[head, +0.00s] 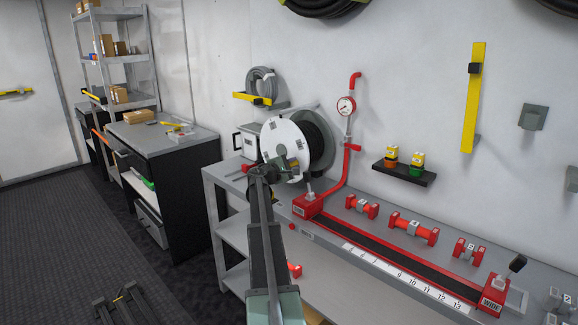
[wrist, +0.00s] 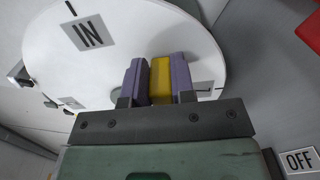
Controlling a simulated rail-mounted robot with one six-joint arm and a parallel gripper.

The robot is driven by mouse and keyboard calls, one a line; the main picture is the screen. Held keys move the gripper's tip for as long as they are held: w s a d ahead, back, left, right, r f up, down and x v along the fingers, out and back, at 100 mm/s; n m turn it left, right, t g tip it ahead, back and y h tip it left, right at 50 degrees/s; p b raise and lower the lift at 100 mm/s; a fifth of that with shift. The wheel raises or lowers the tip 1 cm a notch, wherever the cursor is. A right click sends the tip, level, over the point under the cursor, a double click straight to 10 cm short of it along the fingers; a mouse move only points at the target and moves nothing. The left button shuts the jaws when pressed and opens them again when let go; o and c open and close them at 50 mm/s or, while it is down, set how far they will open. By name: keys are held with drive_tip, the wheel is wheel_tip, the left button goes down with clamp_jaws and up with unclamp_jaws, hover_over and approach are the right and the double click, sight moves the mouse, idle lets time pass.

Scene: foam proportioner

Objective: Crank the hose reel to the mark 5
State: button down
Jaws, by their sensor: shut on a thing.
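The hose reel (head: 322,140) stands on the workbench against the wall, with dark hose wound behind a white disc (head: 284,147). I cannot read a mark 5 on the reel.
A red pipe with a gauge (head: 346,106) rises right of the reel. A red-ended track with a number scale (head: 410,283) runs along the bench front. Red fittings (head: 414,229) lie behind it. An "OFF" label (wrist: 300,160) shows at lower right in the wrist view.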

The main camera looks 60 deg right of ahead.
drive_tip(key=f+m+b, duration=0.2)
drive_tip(key=shift+w+f+m, duration=0.3)
drive_tip(key=shift+w+m, duration=0.05)
drive_tip(key=shift+m, duration=0.05)
drive_tip(key=shift+w+d+f+m+b, duration=0.15)
drive_tip(key=shift+w+f+m+b, duration=0.35)
drive_tip(key=shift+m, duration=0.45)
drive_tip(key=shift+w+d+f+m+b, duration=0.1)
drive_tip(key=shift+w+f+m+b, duration=0.35)
drive_tip(key=shift+m, duration=0.5)
drive_tip(key=shift+s, duration=0.1)
drive_tip(key=c, duration=1)
unclamp_jaws()
drive_tip(key=shift+o, duration=0.2)
drive_tip(key=v, duration=1)
drive_tip(key=shift+a, duration=0.4)
